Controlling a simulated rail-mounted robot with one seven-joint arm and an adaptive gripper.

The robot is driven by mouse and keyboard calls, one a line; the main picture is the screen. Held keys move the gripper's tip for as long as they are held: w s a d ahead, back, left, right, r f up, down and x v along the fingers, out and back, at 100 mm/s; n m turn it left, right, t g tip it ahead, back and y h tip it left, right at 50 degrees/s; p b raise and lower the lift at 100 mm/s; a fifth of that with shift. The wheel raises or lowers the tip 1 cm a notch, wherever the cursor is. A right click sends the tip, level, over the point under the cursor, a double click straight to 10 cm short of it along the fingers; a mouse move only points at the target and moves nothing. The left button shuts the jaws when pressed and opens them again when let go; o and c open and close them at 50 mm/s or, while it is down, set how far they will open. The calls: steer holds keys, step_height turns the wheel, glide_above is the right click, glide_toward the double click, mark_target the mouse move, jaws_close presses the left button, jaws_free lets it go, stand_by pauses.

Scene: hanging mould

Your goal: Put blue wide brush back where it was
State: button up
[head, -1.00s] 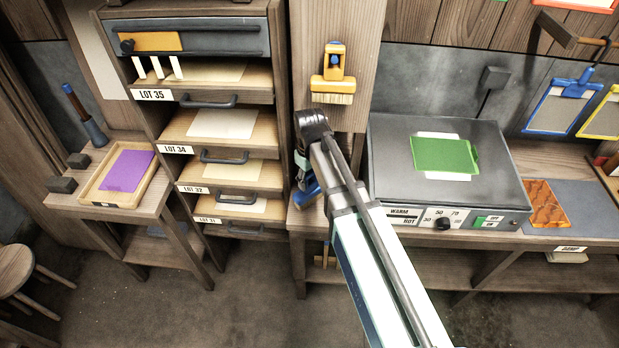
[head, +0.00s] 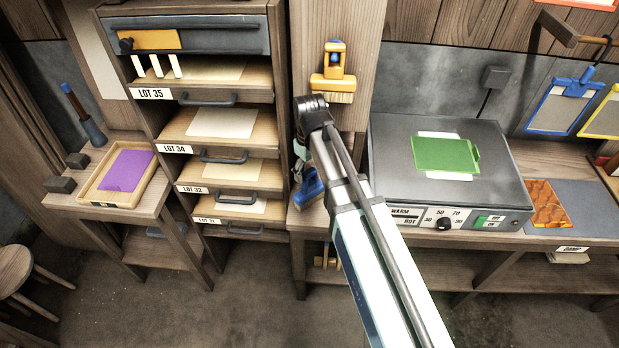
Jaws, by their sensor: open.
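The blue wide brush (head: 309,184) is at the left end of the workbench, beside the wooden post, tilted, with its upper part close to my gripper. My gripper (head: 300,169) is just above and to the left of the brush. It is open, but my arm hides most of it, and I cannot tell whether it touches the brush. A yellow-orange wide brush (head: 333,83) hangs on the post above, bristles down, with a blue spot showing in its handle.
A hot plate (head: 400,140) with a green piece (head: 445,154) stands right of my arm. A drawer rack (head: 220,155) stands to the left. A tray (head: 90,192) with a purple sheet is farther left. Blue (head: 575,84) and yellow frames hang at the far right.

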step_height(320, 180, up, 8)
steer(key=shift+r+b, duration=0.15)
steer(key=shift+b, duration=0.6)
